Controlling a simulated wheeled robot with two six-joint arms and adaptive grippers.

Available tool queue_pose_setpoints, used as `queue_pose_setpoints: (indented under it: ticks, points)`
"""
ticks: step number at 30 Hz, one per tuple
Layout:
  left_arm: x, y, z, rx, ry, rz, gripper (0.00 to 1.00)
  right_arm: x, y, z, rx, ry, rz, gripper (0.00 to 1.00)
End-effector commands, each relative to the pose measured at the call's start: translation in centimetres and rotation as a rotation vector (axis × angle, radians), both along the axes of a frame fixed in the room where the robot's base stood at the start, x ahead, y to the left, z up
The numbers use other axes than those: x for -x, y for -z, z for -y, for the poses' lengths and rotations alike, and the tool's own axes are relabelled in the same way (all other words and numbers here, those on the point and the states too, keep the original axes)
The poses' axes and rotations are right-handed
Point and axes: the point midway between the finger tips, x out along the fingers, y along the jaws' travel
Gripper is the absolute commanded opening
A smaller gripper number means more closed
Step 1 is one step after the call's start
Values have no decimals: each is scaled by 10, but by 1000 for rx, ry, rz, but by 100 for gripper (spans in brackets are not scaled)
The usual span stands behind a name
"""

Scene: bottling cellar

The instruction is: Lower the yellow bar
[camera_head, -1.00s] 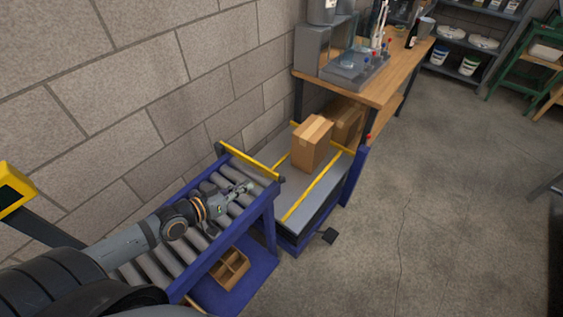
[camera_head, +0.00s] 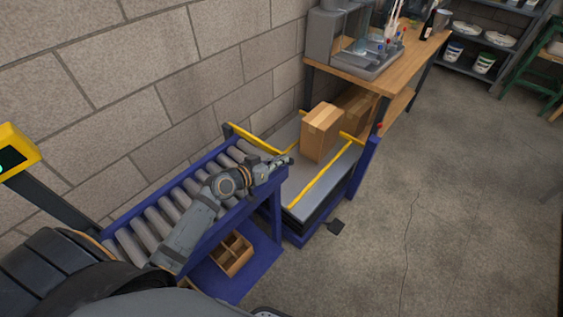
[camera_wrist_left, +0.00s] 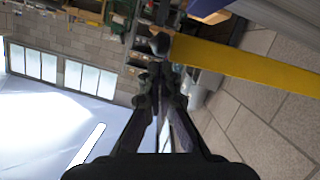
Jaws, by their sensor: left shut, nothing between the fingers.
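The yellow bar (camera_head: 252,138) lies across the far end of the roller conveyor (camera_head: 165,214), its left end near the wall. My left gripper (camera_head: 287,161) is shut and empty at the bar's right end, and partly hides it. In the left wrist view the bar (camera_wrist_left: 245,62) runs in from the right to a dark round knob (camera_wrist_left: 160,43) at its end. The shut fingertips (camera_wrist_left: 157,70) show just below that knob; I cannot tell whether they touch it. My right gripper is not in view.
Past the bar stands a grey lift platform (camera_head: 330,178) with yellow lines and a cardboard box (camera_head: 320,132). A divided wooden crate (camera_head: 232,254) sits on the conveyor's lower shelf. A block wall (camera_head: 190,75) bounds the left; the floor at right is clear.

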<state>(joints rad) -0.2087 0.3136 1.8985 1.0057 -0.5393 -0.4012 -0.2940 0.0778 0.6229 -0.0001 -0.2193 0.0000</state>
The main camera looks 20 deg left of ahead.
Motion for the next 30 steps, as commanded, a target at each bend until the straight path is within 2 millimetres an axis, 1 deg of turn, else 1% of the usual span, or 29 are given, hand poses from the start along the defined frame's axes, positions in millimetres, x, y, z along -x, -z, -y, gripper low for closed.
queue_pose_setpoints:
  ticks: [1, 2, 5, 14, 17, 21, 23, 30]
  points:
    - [-1, 3, 2, 2, -1, -1, 0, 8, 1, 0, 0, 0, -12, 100]
    - [-1, 4, 2, 1, 0, 0, 0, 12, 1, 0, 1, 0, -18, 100]
    - [-2, 6, 3, 0, 0, 0, 0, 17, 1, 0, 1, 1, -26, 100]
    - [-2, 8, 3, 0, 0, 0, 0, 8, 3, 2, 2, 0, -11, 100]
    - [-1, 18, 4, 0, 0, 0, 0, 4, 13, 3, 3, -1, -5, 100]
    - [-1, 38, 6, 1, 0, 0, 0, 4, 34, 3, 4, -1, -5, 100]
    - [-1, 42, 7, 1, 0, 0, 0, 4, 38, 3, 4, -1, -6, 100]
    - [0, 38, 7, 0, -1, 0, 0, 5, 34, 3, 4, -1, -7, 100]
